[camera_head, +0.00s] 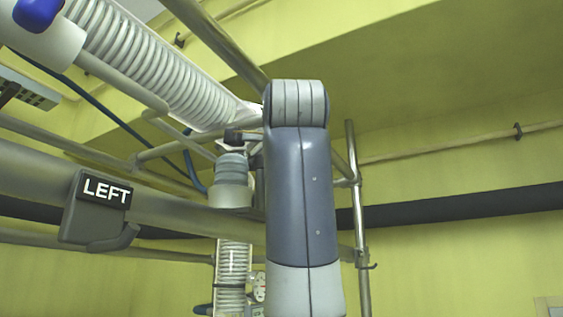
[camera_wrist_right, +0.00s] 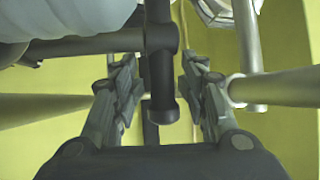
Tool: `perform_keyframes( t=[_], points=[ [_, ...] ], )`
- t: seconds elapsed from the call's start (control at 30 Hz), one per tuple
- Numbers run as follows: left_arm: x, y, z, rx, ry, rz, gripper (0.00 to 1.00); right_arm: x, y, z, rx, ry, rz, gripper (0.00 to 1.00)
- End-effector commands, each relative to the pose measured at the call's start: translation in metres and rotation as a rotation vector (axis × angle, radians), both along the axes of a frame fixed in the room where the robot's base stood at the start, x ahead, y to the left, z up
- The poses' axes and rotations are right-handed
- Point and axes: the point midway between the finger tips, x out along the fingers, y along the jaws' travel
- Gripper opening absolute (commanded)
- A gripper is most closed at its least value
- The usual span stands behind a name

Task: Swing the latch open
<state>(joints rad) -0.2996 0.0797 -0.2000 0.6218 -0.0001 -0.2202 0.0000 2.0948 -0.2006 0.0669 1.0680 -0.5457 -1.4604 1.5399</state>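In the right wrist view, a dark handle with a rounded lower end (camera_wrist_right: 162,108), which looks like the latch lever, hangs from a cross pipe. My right gripper (camera_wrist_right: 162,95) is open, with one finger on each side of the handle. Gaps show between the handle and both fingers. In the head view, my right arm stands upright in the middle and hides its gripper. A small dark piece (camera_head: 240,135) shows left of the arm's top; I cannot tell whether it is the same handle. My left gripper is in neither view.
A grey block labelled LEFT (camera_head: 97,205) with a hook sits on a thick pipe at the left. A ribbed glass coil tube (camera_head: 150,65) slopes across the upper left. Metal pipes surround my arm, with an upright pole (camera_head: 357,225) close to its right. Yellow walls lie behind.

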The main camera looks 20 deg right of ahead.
Motion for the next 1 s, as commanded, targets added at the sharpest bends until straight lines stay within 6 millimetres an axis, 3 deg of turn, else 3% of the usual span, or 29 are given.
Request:
perform_keyframes(
  t=[0.27, 0.43, 0.7, 1.0],
  points=[
    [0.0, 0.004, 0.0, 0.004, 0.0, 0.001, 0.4, -0.008, 0.002, 0.001, -0.002, -0.005, -0.001, 0.4],
    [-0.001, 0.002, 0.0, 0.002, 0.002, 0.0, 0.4, -0.031, 0.011, -0.002, 0.0, -0.007, 0.001, 0.4],
    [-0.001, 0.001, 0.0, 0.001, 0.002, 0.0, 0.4, -0.084, 0.03, -0.011, -0.001, -0.006, 0.001, 0.4],
    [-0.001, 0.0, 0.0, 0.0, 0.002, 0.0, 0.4, -0.112, 0.04, -0.017, 0.0, 0.0, 0.0, 0.4]
  ],
)
